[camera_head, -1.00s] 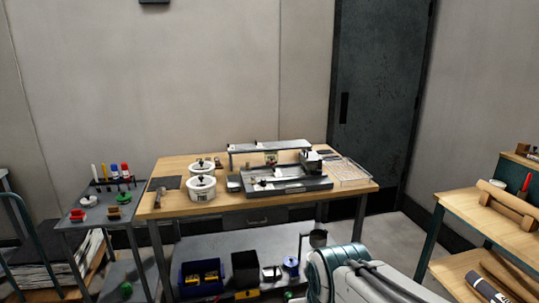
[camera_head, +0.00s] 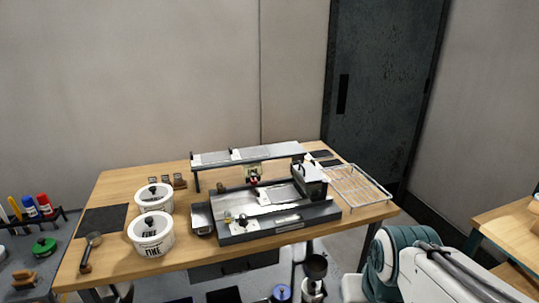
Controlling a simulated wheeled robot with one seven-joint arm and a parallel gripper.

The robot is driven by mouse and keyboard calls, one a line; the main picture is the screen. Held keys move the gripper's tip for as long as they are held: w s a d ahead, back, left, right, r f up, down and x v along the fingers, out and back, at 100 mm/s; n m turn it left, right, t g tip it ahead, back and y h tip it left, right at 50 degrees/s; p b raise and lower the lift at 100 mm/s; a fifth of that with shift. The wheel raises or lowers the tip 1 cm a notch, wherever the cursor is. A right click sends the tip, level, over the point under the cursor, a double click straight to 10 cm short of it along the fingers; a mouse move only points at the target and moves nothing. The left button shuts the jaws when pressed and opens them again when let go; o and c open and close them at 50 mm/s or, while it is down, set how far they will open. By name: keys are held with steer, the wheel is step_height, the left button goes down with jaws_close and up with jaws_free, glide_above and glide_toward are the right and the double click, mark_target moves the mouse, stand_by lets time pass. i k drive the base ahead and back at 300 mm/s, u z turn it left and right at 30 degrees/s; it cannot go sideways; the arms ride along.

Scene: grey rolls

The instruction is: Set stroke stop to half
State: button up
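A dark grey machine (camera_head: 280,231) stands on the wooden table, with a long low base and a pale flat bed on top. A dark block with a light top (camera_head: 310,180) rises at the right end of its bed. Small knob-like parts (camera_head: 242,220) show at its front left, and a light label or slot is on its front face. A small part with a red bit (camera_head: 253,182) is behind the bed. I cannot tell which part is the stroke stop or how it is set. My gripper is not in view; only part of my arm shows at the lower right.
Two white tubs (camera_head: 152,235) and a small grey tray (camera_head: 201,218) stand left of the machine. A raised grey shelf (camera_head: 270,154) spans behind it. A wire rack (camera_head: 360,186) lies to the right. A brush-like tool (camera_head: 89,250) and dark mat (camera_head: 104,220) are at the left.

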mark_target(254, 181)
steer(key=u, duration=0.3)
steer(key=i, duration=1.35)
steer(key=u, duration=0.4)
